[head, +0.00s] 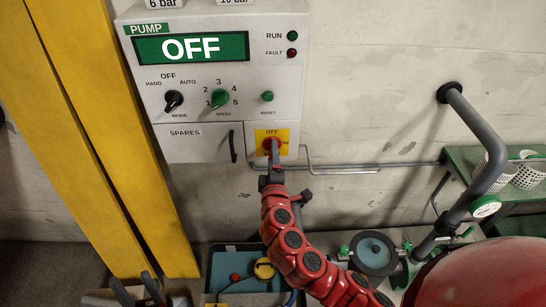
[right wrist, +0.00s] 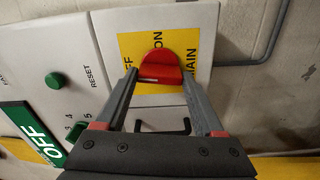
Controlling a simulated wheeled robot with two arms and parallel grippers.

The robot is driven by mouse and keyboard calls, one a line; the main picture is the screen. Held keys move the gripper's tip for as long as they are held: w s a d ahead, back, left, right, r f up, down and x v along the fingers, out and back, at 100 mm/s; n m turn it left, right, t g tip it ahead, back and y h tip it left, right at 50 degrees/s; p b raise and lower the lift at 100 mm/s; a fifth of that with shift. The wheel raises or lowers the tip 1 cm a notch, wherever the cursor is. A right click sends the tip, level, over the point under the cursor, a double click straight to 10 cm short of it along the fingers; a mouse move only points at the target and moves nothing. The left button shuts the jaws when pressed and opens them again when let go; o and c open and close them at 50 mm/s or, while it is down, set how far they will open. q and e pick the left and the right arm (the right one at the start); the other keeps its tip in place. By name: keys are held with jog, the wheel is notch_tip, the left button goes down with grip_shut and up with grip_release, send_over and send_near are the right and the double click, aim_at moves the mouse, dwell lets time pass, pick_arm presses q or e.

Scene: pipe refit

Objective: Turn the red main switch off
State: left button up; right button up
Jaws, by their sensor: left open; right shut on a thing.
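The red main switch (head: 272,145) sits on a yellow plate (head: 261,136) at the lower right of the pump panel. In the right wrist view the red knob (right wrist: 160,66) lies between the two fingers of my right gripper (right wrist: 159,76). In the head view my right gripper (head: 272,161) reaches up from below and is shut on the knob, partly covering it. Words ON and MAIN show around the knob in the wrist view; which one it points to is unclear. My left gripper (head: 137,289) is open and empty at the lower left.
The pump panel (head: 198,75) carries a green display reading OFF, a black mode knob (head: 173,99), a green speed knob (head: 220,98) and a spares door (head: 195,143). Yellow posts (head: 100,140) stand left. Grey pipes (head: 480,130) run at the right. A blue tray (head: 222,262) lies below.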

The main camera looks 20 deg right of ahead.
jog(key=shift+f+n, duration=0.1)
jog(key=shift+n, duration=0.7)
jog(key=o, duration=1.4)
jog(key=shift+p+v, duration=1.3)
jog(key=shift+v, duration=7.4)
